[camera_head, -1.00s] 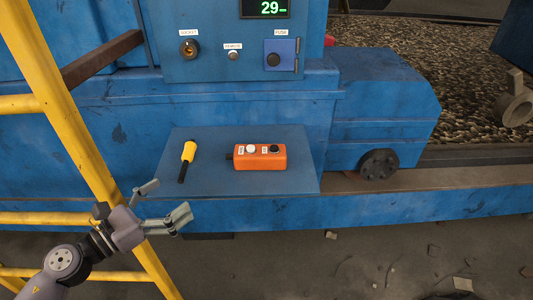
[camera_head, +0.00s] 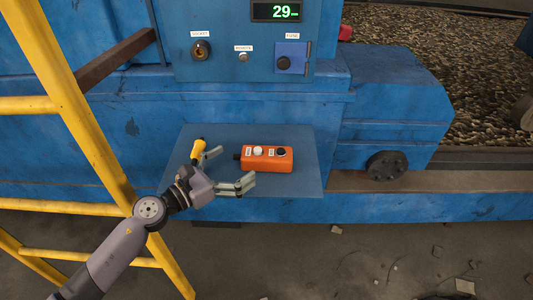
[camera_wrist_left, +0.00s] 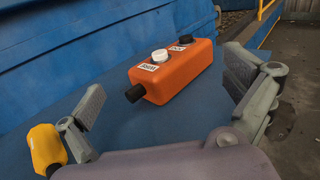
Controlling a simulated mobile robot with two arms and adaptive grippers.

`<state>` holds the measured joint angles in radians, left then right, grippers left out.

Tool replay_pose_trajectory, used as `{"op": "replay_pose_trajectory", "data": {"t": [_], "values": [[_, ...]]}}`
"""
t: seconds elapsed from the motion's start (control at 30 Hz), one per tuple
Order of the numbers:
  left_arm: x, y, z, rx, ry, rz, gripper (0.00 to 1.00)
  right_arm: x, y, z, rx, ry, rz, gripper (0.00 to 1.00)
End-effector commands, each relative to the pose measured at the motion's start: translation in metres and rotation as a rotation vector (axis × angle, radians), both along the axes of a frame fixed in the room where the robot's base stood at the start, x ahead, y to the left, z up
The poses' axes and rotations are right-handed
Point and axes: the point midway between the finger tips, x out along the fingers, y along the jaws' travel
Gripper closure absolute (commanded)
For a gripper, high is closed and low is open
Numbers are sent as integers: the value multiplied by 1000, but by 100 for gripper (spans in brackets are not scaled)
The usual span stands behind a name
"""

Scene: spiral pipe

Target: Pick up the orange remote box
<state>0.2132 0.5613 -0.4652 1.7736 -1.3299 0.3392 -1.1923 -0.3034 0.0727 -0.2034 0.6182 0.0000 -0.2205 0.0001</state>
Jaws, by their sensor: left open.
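The orange remote box (camera_head: 266,159) lies on a blue shelf (camera_head: 310,180), with a white and a black button on top and a black plug on its left end. In the left wrist view the box (camera_wrist_left: 178,74) lies ahead, between and beyond the fingers. My left gripper (camera_head: 230,168) is open and empty over the shelf, just left of the box and apart from it. The left wrist view shows both its fingers (camera_wrist_left: 165,102) spread. A yellow and black tool (camera_head: 198,149) is partly hidden behind the gripper; its yellow end (camera_wrist_left: 46,148) is close beside the left finger. My right gripper is out of view.
A blue machine panel (camera_head: 220,62) with a socket, a remote button, a fuse and a green display stands behind the shelf. A yellow ladder (camera_head: 80,120) stands at the left, near my left arm. The shelf right of the box is clear.

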Motion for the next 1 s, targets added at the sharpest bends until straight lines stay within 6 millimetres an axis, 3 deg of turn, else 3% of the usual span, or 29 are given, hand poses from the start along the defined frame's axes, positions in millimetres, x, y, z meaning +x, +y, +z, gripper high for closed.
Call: {"op": "replay_pose_trajectory", "data": {"t": [0.43,0.73,1.0], "values": [[35,-35,0,-2,1,0,0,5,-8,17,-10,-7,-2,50],[39,-39,-2,1,0,0,0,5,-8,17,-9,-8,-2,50],[39,-39,-2,0,0,0,17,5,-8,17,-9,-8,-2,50]]}}
